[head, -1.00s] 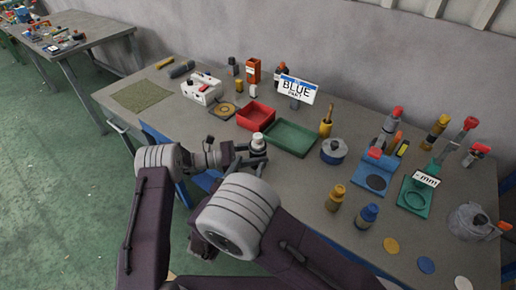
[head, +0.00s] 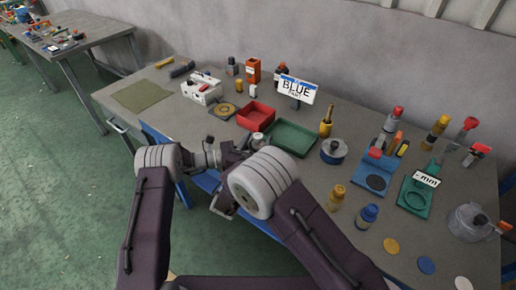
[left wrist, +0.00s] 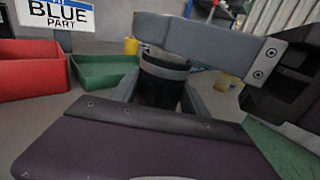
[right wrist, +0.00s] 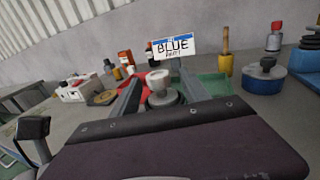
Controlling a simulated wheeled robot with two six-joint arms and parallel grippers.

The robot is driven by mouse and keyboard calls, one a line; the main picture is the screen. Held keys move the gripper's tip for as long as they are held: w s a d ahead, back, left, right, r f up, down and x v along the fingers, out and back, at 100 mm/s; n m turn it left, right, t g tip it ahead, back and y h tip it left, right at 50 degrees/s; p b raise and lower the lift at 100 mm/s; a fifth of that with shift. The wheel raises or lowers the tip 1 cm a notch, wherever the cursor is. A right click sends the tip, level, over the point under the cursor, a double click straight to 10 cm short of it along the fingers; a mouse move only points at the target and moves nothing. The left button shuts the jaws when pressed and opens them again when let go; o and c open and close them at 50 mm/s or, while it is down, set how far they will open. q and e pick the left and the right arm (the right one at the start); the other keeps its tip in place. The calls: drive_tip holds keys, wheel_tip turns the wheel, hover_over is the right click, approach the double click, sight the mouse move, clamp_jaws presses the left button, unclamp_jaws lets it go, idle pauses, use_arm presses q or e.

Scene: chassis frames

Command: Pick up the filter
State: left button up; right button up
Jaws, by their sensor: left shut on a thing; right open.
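A small cylinder with a pale top, which I take to be the filter (head: 259,139), is at the near edge of the bench, partly hidden by my arms. My left gripper (head: 238,152) is shut on it. In the left wrist view the filter (left wrist: 160,88) looks dark with a grey band and stands between the left fingers. My right gripper (right wrist: 160,90) is open. In the right wrist view the filter (right wrist: 158,80), with a light knob on a wider disc, shows between its fingers. I cannot tell whether they touch it. In the head view the right fingers are mostly hidden.
A red tray (head: 256,117) and a green tray (head: 294,138) lie just beyond, with a BLUE PART sign (head: 297,89) behind. A blue-grey pot (head: 333,151), a yellow bottle (head: 336,197) and a blue bottle (head: 367,215) stand to the right.

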drive_tip(key=shift+w+d, duration=0.1)
drive_tip(key=shift+w, duration=0.15)
clamp_jaws()
wheel_tip(320, 180, up, 10)
drive_tip(key=shift+r, duration=0.1)
use_arm(q)
drive_tip(key=o, duration=1.7)
drive_tip(key=shift+c, duration=0.2)
drive_tip(key=shift+a, duration=0.1)
